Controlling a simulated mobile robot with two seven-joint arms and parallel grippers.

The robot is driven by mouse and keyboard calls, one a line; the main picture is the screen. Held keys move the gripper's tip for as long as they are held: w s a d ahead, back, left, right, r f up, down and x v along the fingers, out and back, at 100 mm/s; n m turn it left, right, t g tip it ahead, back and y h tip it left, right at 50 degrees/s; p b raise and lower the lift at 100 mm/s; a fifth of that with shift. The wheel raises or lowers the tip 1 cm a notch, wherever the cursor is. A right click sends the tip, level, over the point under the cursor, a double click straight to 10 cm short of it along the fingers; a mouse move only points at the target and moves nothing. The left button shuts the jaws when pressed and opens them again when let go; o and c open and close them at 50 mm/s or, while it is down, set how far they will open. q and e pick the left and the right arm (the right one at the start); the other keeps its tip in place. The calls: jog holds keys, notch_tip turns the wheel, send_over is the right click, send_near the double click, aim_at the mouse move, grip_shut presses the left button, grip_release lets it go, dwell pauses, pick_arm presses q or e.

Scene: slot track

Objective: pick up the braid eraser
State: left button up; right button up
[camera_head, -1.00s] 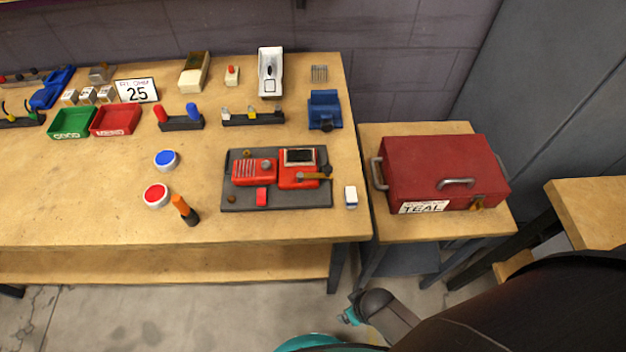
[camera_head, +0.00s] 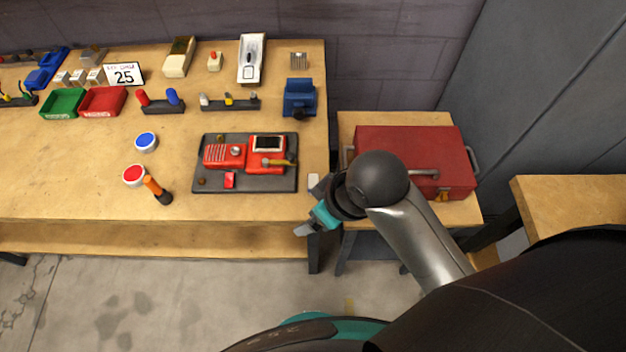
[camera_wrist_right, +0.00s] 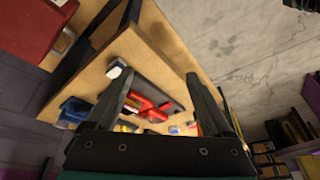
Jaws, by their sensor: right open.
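A small white block with a darker side, which looks like the braid eraser (camera_head: 314,181), lies near the right edge of the long workbench, just right of the dark mat. My left gripper is not in view.
The dark mat (camera_head: 204,184) with a red device lies left of the eraser. A blue vise (camera_head: 299,98) stands behind. A red toolbox (camera_head: 400,142) on a side table is partly hidden by my right arm.

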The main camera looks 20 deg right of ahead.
jog(key=w+a+r+n+g, duration=0.1)
jog(key=w+a+r+n, duration=0.1)
jog(key=w+a+n, duration=0.15)
notch_tip(320, 180, up, 4)
jog(key=n+g+h, duration=0.2)
jog(key=n+h, duration=0.1)
jog(key=n, duration=0.2)
send_over(313, 181)
jog(key=f, duration=0.3)
jog(key=f+b, duration=0.1)
jog(key=f, duration=0.2)
jog(key=f+b, duration=0.1)
jog(key=f, duration=0.2)
jog(key=shift+s+d+f, duration=0.1)
jog(key=shift+s+f, duration=0.2)
jog(key=shift+s, duration=0.05)
jog(key=shift+w+f+b, duration=0.2)
jog(key=shift+f+b, duration=0.3)
jog(key=shift+f, duration=0.9)
jog(key=shift+w+f+b, duration=0.2)
jog(key=shift+f+b, duration=0.25)
jog(key=shift+f, duration=0.9)
grip_shut()
